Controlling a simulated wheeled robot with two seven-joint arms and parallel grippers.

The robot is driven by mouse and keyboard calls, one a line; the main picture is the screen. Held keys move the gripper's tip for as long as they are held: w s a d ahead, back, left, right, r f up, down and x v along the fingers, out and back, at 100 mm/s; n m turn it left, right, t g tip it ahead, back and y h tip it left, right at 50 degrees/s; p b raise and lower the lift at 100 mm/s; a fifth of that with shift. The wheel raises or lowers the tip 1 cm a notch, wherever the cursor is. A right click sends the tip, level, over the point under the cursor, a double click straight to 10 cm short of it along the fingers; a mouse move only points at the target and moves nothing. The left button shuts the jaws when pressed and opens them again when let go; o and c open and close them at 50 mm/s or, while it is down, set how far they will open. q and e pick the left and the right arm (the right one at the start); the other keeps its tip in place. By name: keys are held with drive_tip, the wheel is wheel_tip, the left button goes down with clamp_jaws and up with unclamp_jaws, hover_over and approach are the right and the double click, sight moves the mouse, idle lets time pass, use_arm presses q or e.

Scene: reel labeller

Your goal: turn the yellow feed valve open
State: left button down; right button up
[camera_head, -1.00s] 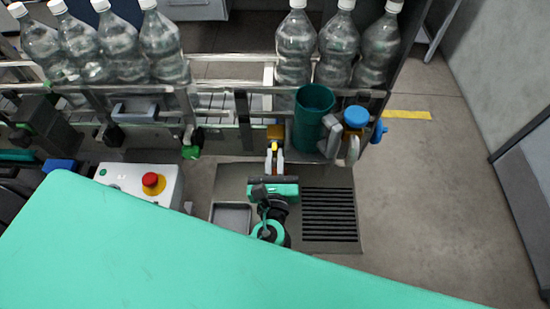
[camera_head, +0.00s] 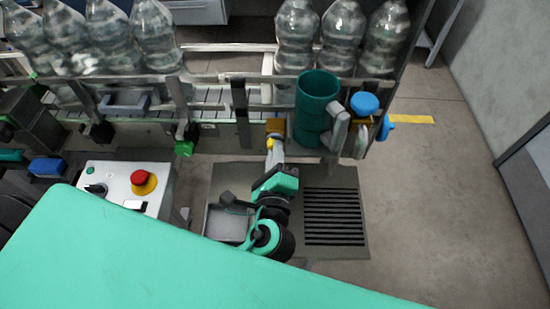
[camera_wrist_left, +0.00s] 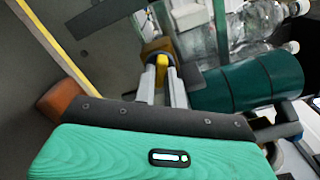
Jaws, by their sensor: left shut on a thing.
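In the left wrist view, the yellow handle (camera_wrist_left: 162,66) shows between the fingertips (camera_wrist_left: 161,78). The gripper's body is tilted in the head view. The fingers cover part of the handle, so its exact angle is hard to tell. My right gripper is in neither view.
Several clear bottles (camera_head: 295,40) stand on the conveyor. A control box (camera_head: 112,184) with a red button is at left. A grate (camera_head: 335,215) lies below right.

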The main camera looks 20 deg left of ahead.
use_arm(q)
drive_tip(key=shift+n+b, duration=2.05)
drive_tip(key=shift+n, duration=1.05)
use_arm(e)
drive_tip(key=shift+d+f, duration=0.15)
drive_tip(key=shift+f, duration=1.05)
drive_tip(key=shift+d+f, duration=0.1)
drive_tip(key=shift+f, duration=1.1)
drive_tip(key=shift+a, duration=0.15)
use_arm(q)
drive_tip(key=c, duration=1.5)
unclamp_jaws()
drive_tip(key=shift+o, duration=0.2)
